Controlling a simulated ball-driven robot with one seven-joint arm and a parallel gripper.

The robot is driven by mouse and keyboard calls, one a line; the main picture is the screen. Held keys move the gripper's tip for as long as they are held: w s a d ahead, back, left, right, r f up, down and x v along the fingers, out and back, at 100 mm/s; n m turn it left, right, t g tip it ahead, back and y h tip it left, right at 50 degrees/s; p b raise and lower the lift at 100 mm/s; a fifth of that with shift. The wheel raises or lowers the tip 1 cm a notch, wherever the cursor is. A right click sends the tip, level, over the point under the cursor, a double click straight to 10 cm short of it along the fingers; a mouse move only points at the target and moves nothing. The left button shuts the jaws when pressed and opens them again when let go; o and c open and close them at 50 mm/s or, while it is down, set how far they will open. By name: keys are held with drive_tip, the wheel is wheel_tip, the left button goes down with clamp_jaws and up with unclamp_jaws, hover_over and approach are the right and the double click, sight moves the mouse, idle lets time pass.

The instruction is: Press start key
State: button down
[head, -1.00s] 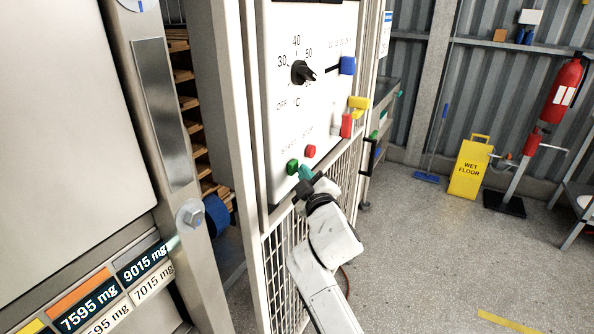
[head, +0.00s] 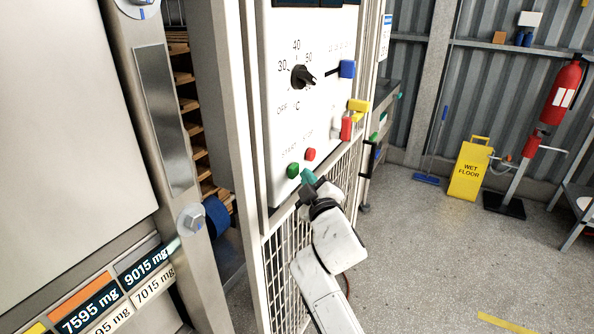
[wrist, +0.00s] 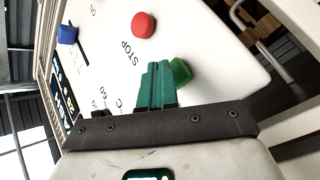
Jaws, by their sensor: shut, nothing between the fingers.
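The green start key (head: 292,170) is on the lower part of the white control panel (head: 283,135), with the red stop key (head: 310,154) to its upper right. My gripper (head: 308,177) is shut and empty, its teal fingers just to the right of and below the green key in the head view. In the wrist view, the shut teal fingers (wrist: 155,86) partly cover the green key (wrist: 180,72), which shows at their right side. The red key (wrist: 143,25) is clear of them. I cannot tell whether the fingertips touch the panel.
Above the keys are a black dial (head: 303,77) and a blue slider knob (head: 347,69). A yellow and a red handle (head: 346,127) stick out at the panel's right edge. Wire mesh (head: 285,262) lies below the panel. Open floor is at the right.

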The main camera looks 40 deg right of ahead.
drive_tip(key=s+d+p, duration=0.2)
drive_tip(key=s+p, duration=0.2)
drive_tip(key=s, duration=0.1)
drive_tip(key=shift+s, duration=0.35)
idle(0.3)
drive_tip(key=shift+f, duration=0.1)
idle(0.7)
drive_tip(key=s+a+f+m+g+y, duration=0.3)
drive_tip(key=s+a+f+g, duration=0.3)
drive_tip(key=s+f, duration=0.45)
drive_tip(key=s+a+f+m+g+y, duration=0.25)
drive_tip(key=s+a+f+g, duration=0.35)
drive_tip(key=s+f, duration=0.45)
drive_tip(key=s+a+f+g+y, duration=0.2)
drive_tip(key=s+a, duration=0.3)
drive_tip(key=s, duration=0.5)
drive_tip(key=shift+s+a+g, duration=0.25)
drive_tip(key=shift+s+g, duration=0.05)
drive_tip(key=shift+g, duration=0.6)
